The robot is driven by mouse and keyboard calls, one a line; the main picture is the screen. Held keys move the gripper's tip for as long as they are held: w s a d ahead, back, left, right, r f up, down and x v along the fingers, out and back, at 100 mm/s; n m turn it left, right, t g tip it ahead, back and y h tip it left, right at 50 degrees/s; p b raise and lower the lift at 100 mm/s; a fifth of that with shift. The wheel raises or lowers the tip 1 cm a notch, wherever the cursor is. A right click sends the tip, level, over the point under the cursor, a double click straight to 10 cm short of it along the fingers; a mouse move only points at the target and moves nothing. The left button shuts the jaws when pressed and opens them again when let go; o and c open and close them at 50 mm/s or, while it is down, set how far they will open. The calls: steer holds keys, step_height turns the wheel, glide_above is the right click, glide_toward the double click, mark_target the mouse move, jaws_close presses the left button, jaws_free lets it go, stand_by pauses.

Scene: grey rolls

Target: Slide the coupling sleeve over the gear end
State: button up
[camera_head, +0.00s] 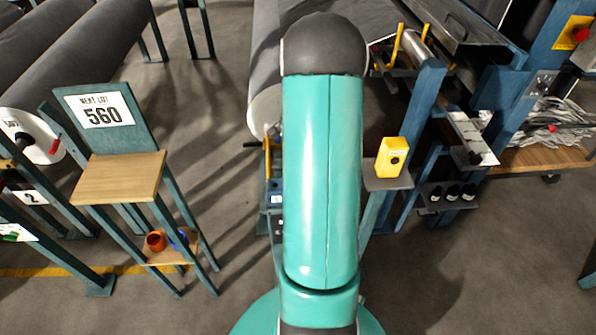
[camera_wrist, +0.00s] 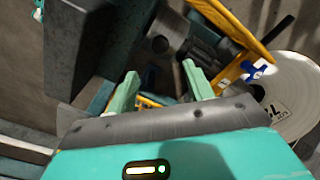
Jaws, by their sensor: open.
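In the wrist view my gripper (camera_wrist: 160,73) is open, its two pale green fingers apart with nothing between them. Just beyond the fingertips is a grey metal piece with a round dark hole, which looks like the coupling sleeve (camera_wrist: 174,25). Right of it is a dark ridged part, perhaps the gear end (camera_wrist: 205,42). The two lie close together; I cannot tell whether they touch or overlap. In the head view my arm hides the gripper and both parts.
A yellow frame (camera_wrist: 236,28) and a white roll end (camera_wrist: 295,95) stand right of the fingers. A dark upright (camera_wrist: 75,50) is close on the left. In the head view, a stand (camera_head: 120,178) is left and a yellow box (camera_head: 392,157) right. Floor (camera_head: 480,265) is clear at front right.

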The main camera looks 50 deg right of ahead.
step_height(320, 180, down, 11)
steer(key=shift+r, duration=0.2)
jaws_close()
steer(key=w+d, duration=0.4)
steer(key=d, duration=0.1)
steer(key=shift+w+d+r, duration=0.15)
steer(key=shift+w, duration=0.25)
